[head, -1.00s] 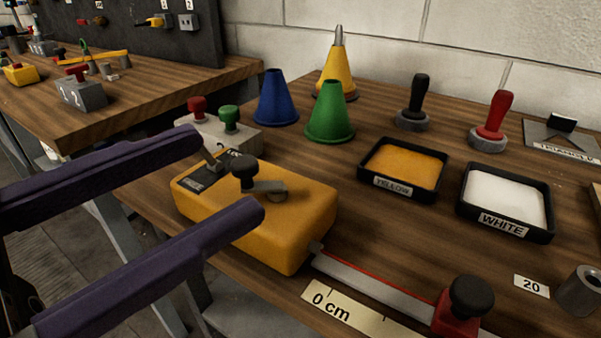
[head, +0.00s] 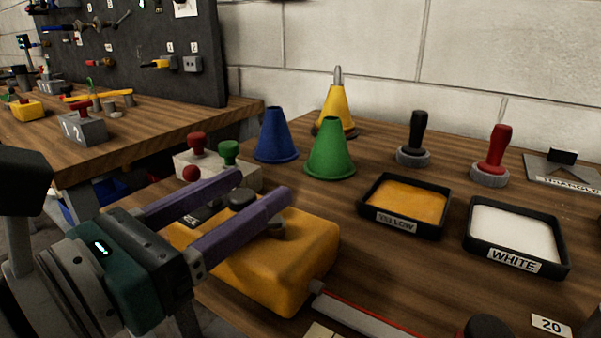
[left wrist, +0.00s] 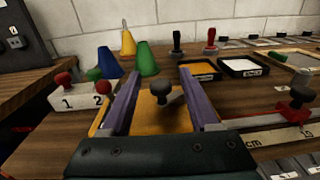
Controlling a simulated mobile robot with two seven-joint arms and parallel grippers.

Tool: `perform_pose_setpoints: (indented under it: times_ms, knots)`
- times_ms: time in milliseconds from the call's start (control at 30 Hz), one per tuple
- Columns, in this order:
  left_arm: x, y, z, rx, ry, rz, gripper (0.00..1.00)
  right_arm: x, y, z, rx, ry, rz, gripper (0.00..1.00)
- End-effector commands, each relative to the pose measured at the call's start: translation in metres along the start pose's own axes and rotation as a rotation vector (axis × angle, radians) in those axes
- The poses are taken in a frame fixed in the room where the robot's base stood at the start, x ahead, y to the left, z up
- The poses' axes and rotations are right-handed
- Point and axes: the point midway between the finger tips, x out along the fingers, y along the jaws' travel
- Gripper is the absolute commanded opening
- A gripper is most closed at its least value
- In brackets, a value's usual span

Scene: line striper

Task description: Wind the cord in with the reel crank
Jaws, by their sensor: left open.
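The yellow reel box (head: 300,262) stands near the table's front edge. Its crank has a black knob (head: 241,198), which also shows in the left wrist view (left wrist: 160,88). My left gripper (head: 262,184) is over the box, with its two purple fingers open. In the left wrist view the knob shows between the fingers (left wrist: 158,76), with gaps on both sides; I cannot see it being gripped. The fingers partly hide the crank arm and box top in the head view. A pale, red-edged strip (head: 360,318) runs from the box to the right. My right gripper is not in view.
Blue (head: 275,136) and green (head: 330,150) cones and a numbered button block (left wrist: 82,99) stand behind the box. Yellow (head: 405,205) and white (head: 515,237) trays are to the right. A black knob (head: 485,326) shows at the bottom edge.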

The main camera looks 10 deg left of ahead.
Motion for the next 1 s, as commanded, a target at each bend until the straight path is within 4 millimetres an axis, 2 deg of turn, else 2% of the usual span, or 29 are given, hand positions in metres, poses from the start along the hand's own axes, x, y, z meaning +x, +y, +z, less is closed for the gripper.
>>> perform_pose_setpoints:
  times_ms: [333, 867, 1000]
  knots:
    - [0.0048, -0.0004, 0.0, 0.0, 0.0, -0.001, 0.62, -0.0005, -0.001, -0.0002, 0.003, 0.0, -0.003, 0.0]
    - [0.0044, -0.0002, 0.0, 0.0, 0.0, 0.0, 0.02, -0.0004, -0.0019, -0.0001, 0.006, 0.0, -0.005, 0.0]
    - [0.0044, -0.0002, -0.0001, 0.0, 0.0, 0.0, 0.0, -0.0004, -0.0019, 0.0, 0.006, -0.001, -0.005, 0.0]
